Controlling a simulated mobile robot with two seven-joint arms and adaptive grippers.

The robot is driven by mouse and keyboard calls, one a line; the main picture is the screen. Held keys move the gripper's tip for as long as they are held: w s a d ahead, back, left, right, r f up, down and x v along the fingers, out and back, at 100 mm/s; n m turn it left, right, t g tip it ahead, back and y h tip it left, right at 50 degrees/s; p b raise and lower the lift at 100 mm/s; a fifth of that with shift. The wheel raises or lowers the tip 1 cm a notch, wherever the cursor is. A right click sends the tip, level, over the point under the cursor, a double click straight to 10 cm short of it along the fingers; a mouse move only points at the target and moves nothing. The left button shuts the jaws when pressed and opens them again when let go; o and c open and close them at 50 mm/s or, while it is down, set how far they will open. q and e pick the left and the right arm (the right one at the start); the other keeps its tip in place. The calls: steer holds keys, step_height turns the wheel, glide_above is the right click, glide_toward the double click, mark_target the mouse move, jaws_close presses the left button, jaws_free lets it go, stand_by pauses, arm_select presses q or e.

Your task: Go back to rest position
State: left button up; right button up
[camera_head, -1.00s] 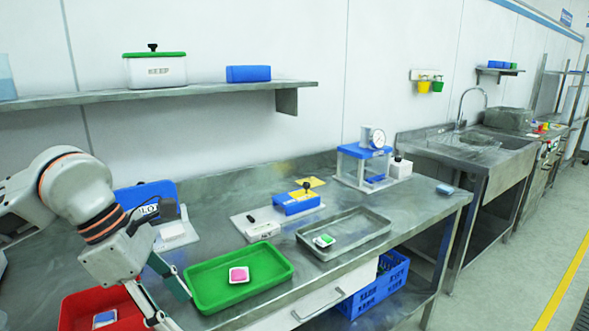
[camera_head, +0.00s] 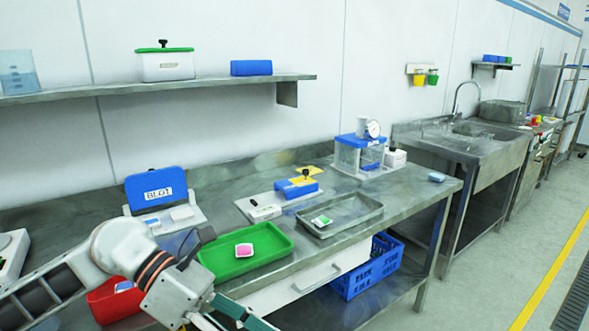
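My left gripper (camera_head: 232,318) is at the lower edge of the view, in front of the bench and below the green tray. Its two fingers look spread apart with nothing seen between them; the tips are partly cut off by the frame. My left arm comes in from the lower left and covers part of the red tray (camera_head: 106,304). The green tray (camera_head: 208,262) holds a pink-topped piece (camera_head: 244,250). My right gripper is not in view.
A grey metal tray (camera_head: 370,207) holds a green-topped piece (camera_head: 321,220). A blue BLOT box (camera_head: 157,188) stands open at the back left. A blue device (camera_head: 296,188) and a gauge press (camera_head: 360,152) stand farther right. A blue crate (camera_head: 368,275) sits under the bench.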

arm_select(q)
steer(key=d+r+n+h, duration=0.4)
steer(key=d+n+h, duration=0.1)
steer(key=d+h, duration=0.1)
steer(key=w+a+n+t+h, duration=0.1)
steer(key=w+n+t+h, duration=0.3)
steer(key=n+t, duration=0.5)
steer(key=w+a+f+n+t+y+p, duration=0.1)
steer(key=w+a+f+n+t+y, duration=0.35)
steer(key=n, duration=0.55)
steer(key=w+a+f+n+t+y, duration=0.2)
steer(key=a+f+n+t+y, duration=0.25)
steer(key=f+n+t, duration=0.35)
steer(key=s+a+f+n+g+y, duration=0.1)
steer(key=s+a+f+n+y, duration=0.15)
steer(key=f+n, duration=0.4)
steer(key=s+a+f+n+g+y, duration=0.2)
steer(key=a+f+n+y, duration=0.15)
steer(key=f, duration=0.55)
steer(key=s+a+f+n+g+y+p, duration=0.1)
steer(key=s+a+f+n+g+y, duration=0.3)
steer(key=s+f, duration=0.8)
step_height(320, 180, down, 2)
steer(key=shift+s+a+f+n, duration=0.1)
steer(key=shift+s+a+n, duration=0.3)
steer(key=shift+a, duration=0.15)
steer(key=shift+g, duration=0.25)
